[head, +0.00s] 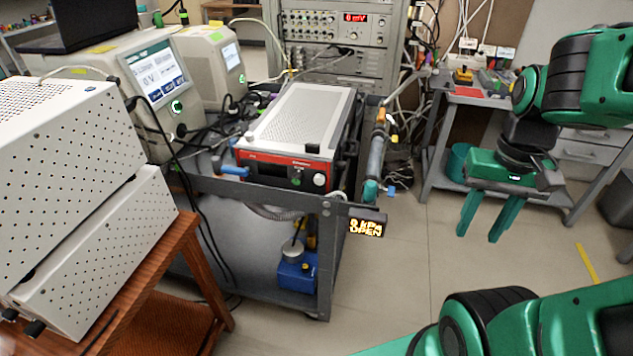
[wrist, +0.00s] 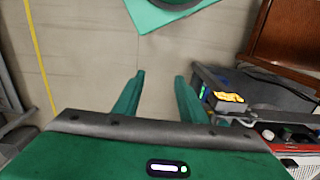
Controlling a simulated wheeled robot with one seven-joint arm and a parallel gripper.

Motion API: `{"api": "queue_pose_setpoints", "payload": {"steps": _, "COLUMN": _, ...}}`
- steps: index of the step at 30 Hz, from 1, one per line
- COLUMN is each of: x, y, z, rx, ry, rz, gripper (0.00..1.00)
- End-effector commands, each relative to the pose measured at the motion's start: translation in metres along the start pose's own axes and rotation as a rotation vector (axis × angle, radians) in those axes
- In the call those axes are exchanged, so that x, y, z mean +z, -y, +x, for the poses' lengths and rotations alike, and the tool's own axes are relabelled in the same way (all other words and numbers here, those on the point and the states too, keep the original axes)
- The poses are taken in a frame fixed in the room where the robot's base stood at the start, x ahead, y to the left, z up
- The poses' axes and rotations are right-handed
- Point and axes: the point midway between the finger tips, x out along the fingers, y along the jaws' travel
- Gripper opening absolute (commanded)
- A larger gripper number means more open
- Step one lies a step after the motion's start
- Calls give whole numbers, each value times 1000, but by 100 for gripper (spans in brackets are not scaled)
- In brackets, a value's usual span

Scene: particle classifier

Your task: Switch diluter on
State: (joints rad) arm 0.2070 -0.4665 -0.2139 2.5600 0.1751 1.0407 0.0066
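A box with a red front and a perforated light top (head: 300,115) stands on the upper shelf of the grey cart; it may be the diluter, but its label is too small to read. Its red front (head: 265,170) carries a small green-lit spot and a pale round knob (head: 319,179). Part of the box shows at the lower right edge of the wrist view (wrist: 284,150). My gripper (head: 478,237) hangs in free air to the right of the cart, well apart from the box. Its fingers (wrist: 159,76) are apart and nothing is between them.
A lit display sign (head: 367,226) juts from the cart's front right corner. A hose with fittings (head: 376,150) runs along the cart's right side. A white perforated cabinet (head: 70,170) stands at the left. Another cart (head: 437,130) is behind my gripper. Clear floor (head: 425,265) lies between.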

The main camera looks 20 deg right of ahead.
Motion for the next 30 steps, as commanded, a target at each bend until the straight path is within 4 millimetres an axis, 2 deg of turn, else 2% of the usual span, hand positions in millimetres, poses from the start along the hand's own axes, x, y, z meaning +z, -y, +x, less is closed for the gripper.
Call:
{"api": "queue_pose_setpoints", "payload": {"steps": 4, "x": 0, "y": 0, "z": 0, "rx": 0, "ry": 0, "rz": 0, "gripper": 38}}
{"api": "queue_pose_setpoints", "payload": {"steps": 9, "x": 0, "y": 0, "z": 0, "rx": 0, "ry": 0, "rz": 0, "gripper": 0}}
{"api": "queue_pose_setpoints", "payload": {"steps": 30, "x": 0, "y": 0, "z": 0, "rx": 0, "ry": 0, "rz": 0, "gripper": 0}}
